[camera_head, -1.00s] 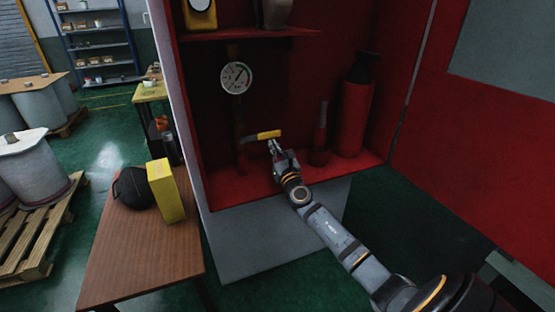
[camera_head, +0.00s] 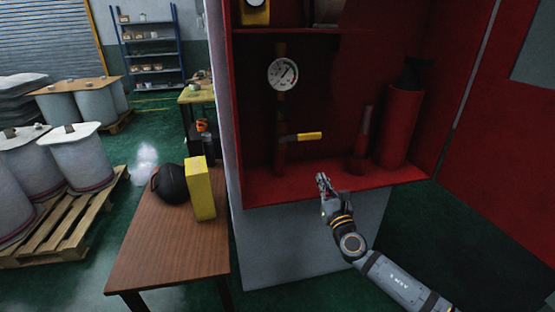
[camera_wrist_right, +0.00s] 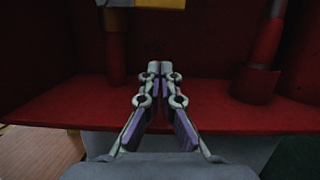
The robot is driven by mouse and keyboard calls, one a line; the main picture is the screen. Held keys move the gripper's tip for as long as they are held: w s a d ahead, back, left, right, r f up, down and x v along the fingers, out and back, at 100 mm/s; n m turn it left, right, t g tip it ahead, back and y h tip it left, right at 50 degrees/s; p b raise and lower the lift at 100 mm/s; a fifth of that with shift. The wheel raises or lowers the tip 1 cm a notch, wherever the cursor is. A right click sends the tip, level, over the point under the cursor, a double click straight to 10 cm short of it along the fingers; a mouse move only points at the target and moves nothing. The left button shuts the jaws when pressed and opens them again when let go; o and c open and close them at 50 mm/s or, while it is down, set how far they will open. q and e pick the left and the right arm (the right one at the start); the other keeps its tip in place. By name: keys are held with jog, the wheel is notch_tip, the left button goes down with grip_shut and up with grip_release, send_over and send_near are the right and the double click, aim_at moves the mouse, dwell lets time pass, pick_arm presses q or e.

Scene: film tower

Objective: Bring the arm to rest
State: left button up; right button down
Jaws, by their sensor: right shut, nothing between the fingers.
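My right gripper (camera_head: 322,180) is shut and empty. In the head view it is at the front edge of the red cabinet (camera_head: 262,192), below and apart from the yellow valve handle (camera_head: 308,136). The handle sticks out sideways from a vertical pipe with a round gauge (camera_head: 283,74) above it. In the right wrist view the gripper's fingertips (camera_wrist_right: 160,68) meet in the middle, in front of the red cabinet floor (camera_wrist_right: 70,102). Part of the yellow handle (camera_wrist_right: 160,4) shows at the top edge there. My left gripper is in neither view.
A red extinguisher (camera_head: 401,125) and a smaller red cylinder (camera_head: 361,142) stand in the cabinet on the right. The open red door (camera_head: 487,150) is at the far right. A brown table (camera_head: 170,255) with a yellow box (camera_head: 200,188) and a black round object (camera_head: 170,184) stands left.

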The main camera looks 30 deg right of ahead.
jog(key=s+a+f+m+g+h, duration=0.3)
jog(key=s+f+m+g, duration=1)
jog(key=m, duration=1.1)
jog(key=s+a+f+m+g+y, duration=0.2)
jog(key=s+a+f+m+y, duration=0.25)
jog(key=s+a, duration=0.25)
jog(key=s+a+f+m+g+y, duration=0.25)
jog(key=s+a+f+m, duration=0.2)
jog(key=s+a, duration=0.3)
jog(key=s+d+f+p, duration=0.1)
jog(key=d+f+p, duration=0.2)
jog(key=f, duration=2)
jog(key=s+f+p, duration=0.1)
jog(key=s+f, duration=0.6)
jog(key=s, duration=0.2)
jog(key=s+d+f+g+p, duration=0.1)
jog(key=s+f, duration=0.6)
jog(key=s, duration=0.2)
jog(key=shift+s, duration=0.3)
